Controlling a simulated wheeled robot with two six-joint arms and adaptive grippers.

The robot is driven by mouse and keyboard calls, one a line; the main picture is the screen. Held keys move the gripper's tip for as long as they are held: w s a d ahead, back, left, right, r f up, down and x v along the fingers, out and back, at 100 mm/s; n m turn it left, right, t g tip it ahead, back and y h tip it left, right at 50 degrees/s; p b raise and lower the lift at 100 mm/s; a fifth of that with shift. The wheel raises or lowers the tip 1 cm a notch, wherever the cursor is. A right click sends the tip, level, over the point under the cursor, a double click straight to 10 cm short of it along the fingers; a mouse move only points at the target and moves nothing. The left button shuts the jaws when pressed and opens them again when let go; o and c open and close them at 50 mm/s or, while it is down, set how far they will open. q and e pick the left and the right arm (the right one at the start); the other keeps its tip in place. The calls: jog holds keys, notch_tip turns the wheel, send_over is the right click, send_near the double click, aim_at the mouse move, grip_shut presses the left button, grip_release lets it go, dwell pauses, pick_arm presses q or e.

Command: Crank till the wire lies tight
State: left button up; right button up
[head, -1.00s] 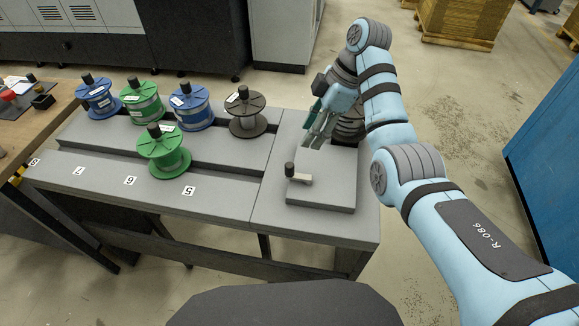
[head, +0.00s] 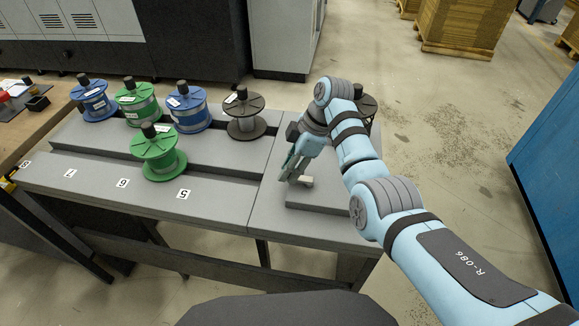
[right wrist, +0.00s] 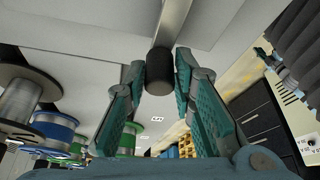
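The crank is a short pale arm (head: 306,182) on the grey block (head: 325,199) at the right end of the table. Its black knob (right wrist: 159,72) shows in the right wrist view, and the metal crank arm (right wrist: 172,25) runs up from it. In the head view my gripper hides the knob. My right gripper (right wrist: 160,68) is open, with one finger on each side of the knob and a narrow gap showing at each side. It also shows in the head view (head: 290,176). I cannot make out the wire. My left gripper is out of view.
Green (head: 159,155), blue (head: 188,108) and dark (head: 245,116) spools stand on the grey table left of the crank. Another dark spool (head: 364,103) is partly hidden behind my right arm.

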grip_shut()
